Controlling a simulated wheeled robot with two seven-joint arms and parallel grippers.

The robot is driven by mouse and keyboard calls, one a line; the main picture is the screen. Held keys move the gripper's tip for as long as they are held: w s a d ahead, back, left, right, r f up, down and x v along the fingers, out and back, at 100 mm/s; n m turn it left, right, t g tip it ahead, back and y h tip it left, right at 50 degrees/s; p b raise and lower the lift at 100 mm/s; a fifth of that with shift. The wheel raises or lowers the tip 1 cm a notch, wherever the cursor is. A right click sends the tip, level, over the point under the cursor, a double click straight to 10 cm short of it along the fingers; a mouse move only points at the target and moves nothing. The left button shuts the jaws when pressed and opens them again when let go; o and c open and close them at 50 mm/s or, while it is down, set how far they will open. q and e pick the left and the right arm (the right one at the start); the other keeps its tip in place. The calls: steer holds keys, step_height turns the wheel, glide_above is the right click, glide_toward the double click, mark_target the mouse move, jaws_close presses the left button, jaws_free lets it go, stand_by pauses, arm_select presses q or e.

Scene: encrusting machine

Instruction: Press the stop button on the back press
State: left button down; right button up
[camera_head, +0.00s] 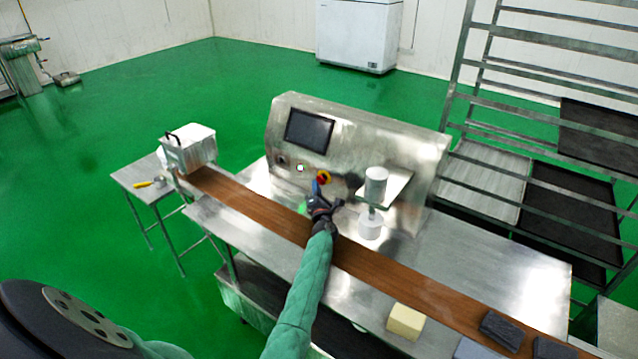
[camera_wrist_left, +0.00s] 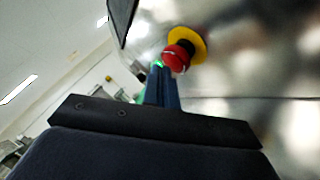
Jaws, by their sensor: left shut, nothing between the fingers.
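The red stop button (camera_head: 325,177) with its yellow collar sits on the slanted steel front of the press (camera_head: 360,140), below and right of the dark screen. It also shows in the left wrist view (camera_wrist_left: 178,57), just beyond and slightly right of the fingertips. My left gripper (camera_head: 317,188) is shut and empty, its fingers pointing at the panel just below the button. In the left wrist view the closed fingers (camera_wrist_left: 161,80) are close to the button; whether they touch it I cannot tell. My right gripper is not in view.
A brown conveyor belt (camera_head: 385,270) runs under my left forearm. A white cylindrical nozzle (camera_head: 375,187) stands right of the gripper. A white box (camera_head: 190,148) is at the belt's far left end. Several blocks lie at the near right, and a metal rack (camera_head: 545,120) stands behind.

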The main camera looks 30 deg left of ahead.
arm_select(q)
steer(key=shift+w+b, duration=0.3)
steer(key=shift+w, duration=0.05)
stand_by(0.7)
steer(key=shift+s, duration=0.8)
steer(key=shift+s+a+p, duration=0.2)
steer(key=shift+s+p, duration=0.7)
steer(key=shift+s, duration=1.65)
